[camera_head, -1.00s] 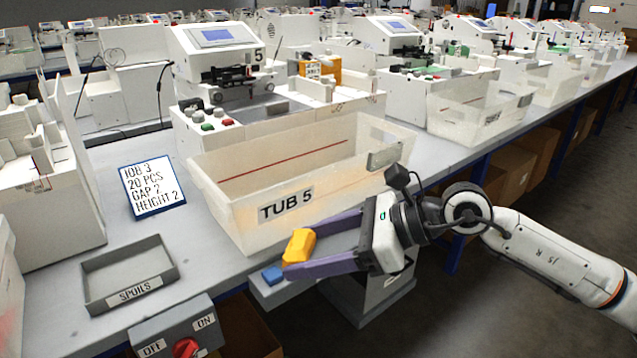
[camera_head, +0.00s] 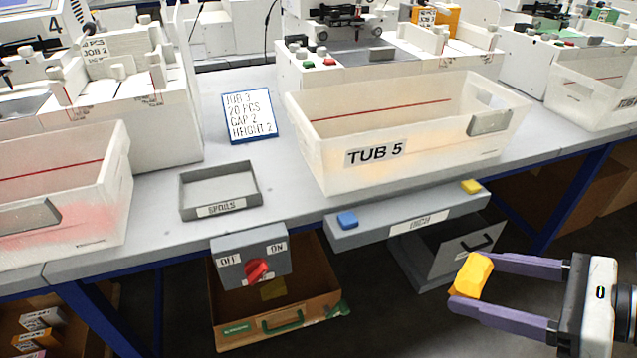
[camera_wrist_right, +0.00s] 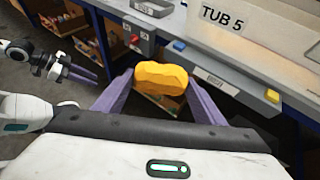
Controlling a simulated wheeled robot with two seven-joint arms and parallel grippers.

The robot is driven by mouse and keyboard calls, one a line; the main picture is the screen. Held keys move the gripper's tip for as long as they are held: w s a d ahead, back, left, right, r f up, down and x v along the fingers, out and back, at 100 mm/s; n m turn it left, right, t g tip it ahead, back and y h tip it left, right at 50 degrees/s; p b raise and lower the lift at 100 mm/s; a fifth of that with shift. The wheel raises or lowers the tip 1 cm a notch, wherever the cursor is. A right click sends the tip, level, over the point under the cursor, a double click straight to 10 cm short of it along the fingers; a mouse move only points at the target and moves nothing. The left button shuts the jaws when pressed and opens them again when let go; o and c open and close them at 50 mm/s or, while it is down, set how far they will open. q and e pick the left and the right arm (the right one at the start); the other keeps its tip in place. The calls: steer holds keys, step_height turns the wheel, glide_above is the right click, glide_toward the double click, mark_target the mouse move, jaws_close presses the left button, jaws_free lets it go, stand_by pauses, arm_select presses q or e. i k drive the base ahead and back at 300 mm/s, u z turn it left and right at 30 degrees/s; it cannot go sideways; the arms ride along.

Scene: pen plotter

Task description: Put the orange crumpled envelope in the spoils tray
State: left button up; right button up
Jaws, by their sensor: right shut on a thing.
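The orange crumpled envelope (camera_head: 472,276) is a lumpy yellow-orange wad. My right gripper (camera_head: 468,283) is shut on it, with the wad between the tips of its purple fingers, in front of the table's edge and below tub 5. The wad also shows between the fingers in the right wrist view (camera_wrist_right: 162,79). The spoils tray (camera_head: 218,187) is a shallow grey tray with a "SPOILS" label, on the table left of tub 5; it looks empty. My left gripper (camera_wrist_right: 80,73) shows small at the left of the wrist view; its opening is unclear.
Tub 5 (camera_head: 320,165) stands right of the tray, and a job card (camera_head: 249,115) stands behind it. A switch box with a red knob (camera_head: 257,271) and a grey bar with blue and yellow buttons (camera_head: 375,226) project from the table front. Another tub (camera_head: 118,195) stands left.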

mark_target(220, 192)
steer(key=z, duration=2.45)
steer(key=k, duration=2.4)
steer(key=u, duration=1.9)
steer(key=i, duration=1)
steer(key=u, duration=0.05)
